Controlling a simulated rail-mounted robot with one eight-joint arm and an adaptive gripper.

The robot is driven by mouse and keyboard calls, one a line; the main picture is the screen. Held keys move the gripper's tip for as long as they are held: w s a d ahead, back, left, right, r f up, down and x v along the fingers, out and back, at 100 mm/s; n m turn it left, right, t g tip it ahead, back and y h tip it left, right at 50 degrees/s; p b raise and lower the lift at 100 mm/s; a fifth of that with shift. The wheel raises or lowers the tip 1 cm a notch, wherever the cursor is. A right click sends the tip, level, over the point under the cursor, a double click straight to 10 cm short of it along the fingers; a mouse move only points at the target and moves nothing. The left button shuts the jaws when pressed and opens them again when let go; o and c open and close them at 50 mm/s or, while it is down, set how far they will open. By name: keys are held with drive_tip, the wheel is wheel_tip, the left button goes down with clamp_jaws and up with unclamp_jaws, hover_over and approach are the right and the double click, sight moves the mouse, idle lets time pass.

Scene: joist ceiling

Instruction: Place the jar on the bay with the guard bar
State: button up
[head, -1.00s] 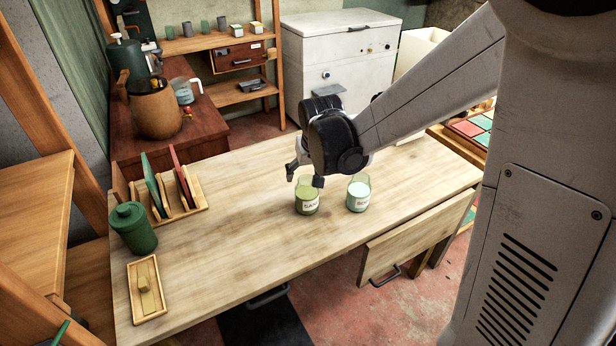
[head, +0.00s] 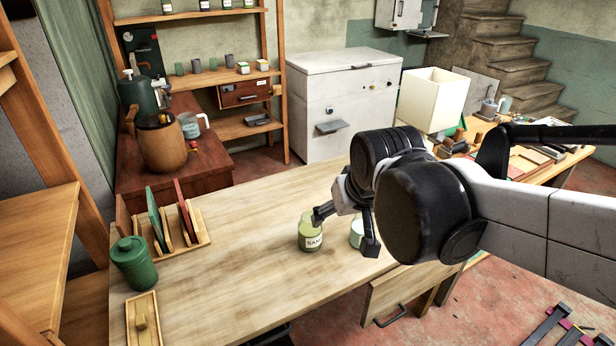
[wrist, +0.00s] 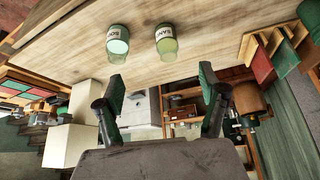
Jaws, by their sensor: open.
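Two small labelled glass jars stand on the wooden table (head: 235,270). The olive-green jar (head: 309,240) is on the left, its label only partly readable. The pale mint jar (head: 356,234) is on the right, partly hidden by my gripper. My gripper (head: 343,230) is open and empty, just above and in front of the jars in the head view. In the wrist view the mint jar (wrist: 117,44) and olive jar (wrist: 166,44) lie beyond the open fingertips (wrist: 161,82), apart from them. I cannot make out a guard bar on any bay.
The back-left shelf unit (head: 205,90) holds several cups and small jars on different levels. A green canister (head: 132,262), a rack (head: 172,225) with upright boards and a small tray (head: 143,318) occupy the table's left end. A white chest (head: 340,95) stands behind. The table's middle is clear.

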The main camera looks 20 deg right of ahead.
drive_tip(key=s, duration=0.8)
drive_tip(key=shift+s+d+r+t, duration=0.15)
drive_tip(key=shift+d+r+t, duration=0.1)
drive_tip(key=shift+t, duration=0.15)
drive_tip(key=shift+o, duration=0.6)
drive_tip(key=shift+s+f, duration=0.1)
drive_tip(key=shift+s, duration=0.4)
